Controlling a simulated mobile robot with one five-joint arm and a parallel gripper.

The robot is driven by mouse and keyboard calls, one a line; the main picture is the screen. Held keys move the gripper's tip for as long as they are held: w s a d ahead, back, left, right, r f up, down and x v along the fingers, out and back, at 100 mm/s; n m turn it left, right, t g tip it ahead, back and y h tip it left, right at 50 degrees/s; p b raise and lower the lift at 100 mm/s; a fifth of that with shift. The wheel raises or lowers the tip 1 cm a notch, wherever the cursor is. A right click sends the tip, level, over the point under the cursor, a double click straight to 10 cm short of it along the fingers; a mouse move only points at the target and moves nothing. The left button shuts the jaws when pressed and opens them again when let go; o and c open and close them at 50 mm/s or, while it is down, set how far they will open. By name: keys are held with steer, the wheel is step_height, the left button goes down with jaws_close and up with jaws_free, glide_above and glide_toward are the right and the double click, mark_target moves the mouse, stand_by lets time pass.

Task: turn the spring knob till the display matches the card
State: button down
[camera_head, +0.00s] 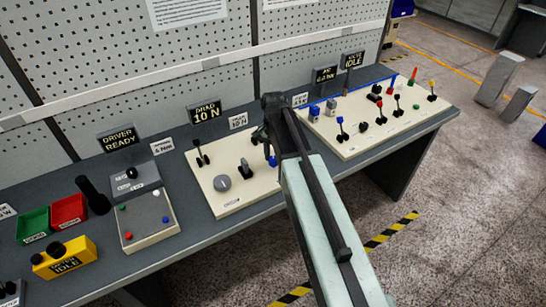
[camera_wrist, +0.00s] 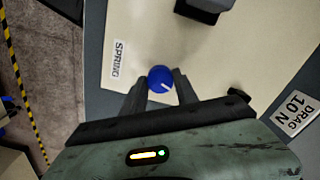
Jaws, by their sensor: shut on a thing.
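In the head view the blue knob (camera_head: 272,161) shows just left of my arm, at the panel's right side. The display (camera_head: 206,112) behind the panel reads "DRAG 10 N". The white card (camera_wrist: 292,109) reads "DRAG 10 N" in the wrist view and stands right of the display in the head view (camera_head: 238,121).
The same panel bears a grey dial (camera_head: 222,183) and black levers (camera_head: 201,155). A second panel (camera_head: 350,147) with coloured levers lies right of my arm. A driver box, red (camera_head: 69,210) and green bins and a yellow box (camera_head: 64,257) stand left on the bench.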

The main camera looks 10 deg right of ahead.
mark_target(273, 159)
steer(key=shift+m, duration=0.7)
steer(key=c, duration=0.9)
jaws_free()
steer(key=shift+c, duration=0.2)
step_height(273, 159, up, 8)
steer(key=p, duration=0.8)
steer(key=shift+f, duration=0.15)
